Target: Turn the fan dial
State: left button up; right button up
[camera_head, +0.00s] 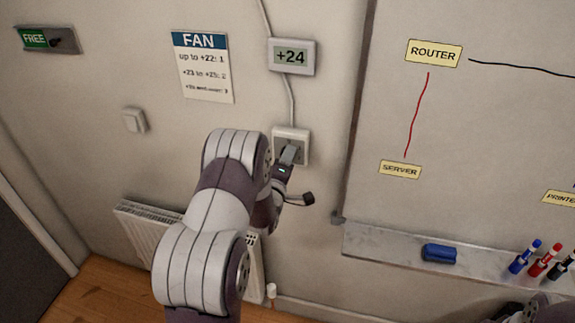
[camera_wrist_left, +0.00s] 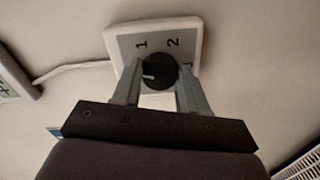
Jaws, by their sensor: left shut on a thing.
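The fan dial is a black round knob (camera_wrist_left: 157,72) with a white pointer mark on a pale square wall plate (camera_wrist_left: 195,30). In the left wrist view I read 1 and 2 on the plate, and a partly hidden figure beside the right finger. The white mark is on the knob's left side, not at the 2. In the head view the plate (camera_head: 281,133) is partly covered by my left gripper (camera_head: 290,156). That gripper is shut on the knob, one finger on each side.
A display (camera_head: 291,57) above reads +24. The FAN sign (camera_head: 203,68) lists up to +22: 1, and +23 to +25: 2; its last line is small. A whiteboard (camera_head: 475,150) with a marker ledge stands right, and a radiator (camera_head: 140,222) is low left.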

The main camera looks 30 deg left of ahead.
pick_arm(q)
jog(key=m+b, duration=2)
jog(key=shift+a+r, duration=0.25)
jog(key=shift+r, duration=0.1)
jog(key=shift+r+m, duration=0.1)
jog(key=shift+m, duration=0.3)
jog(key=o, duration=0.8)
jog(key=shift+o, duration=1.3)
jog(key=shift+d, duration=0.1)
jog(key=shift+f, duration=0.2)
jog(key=shift+s+f, duration=0.1)
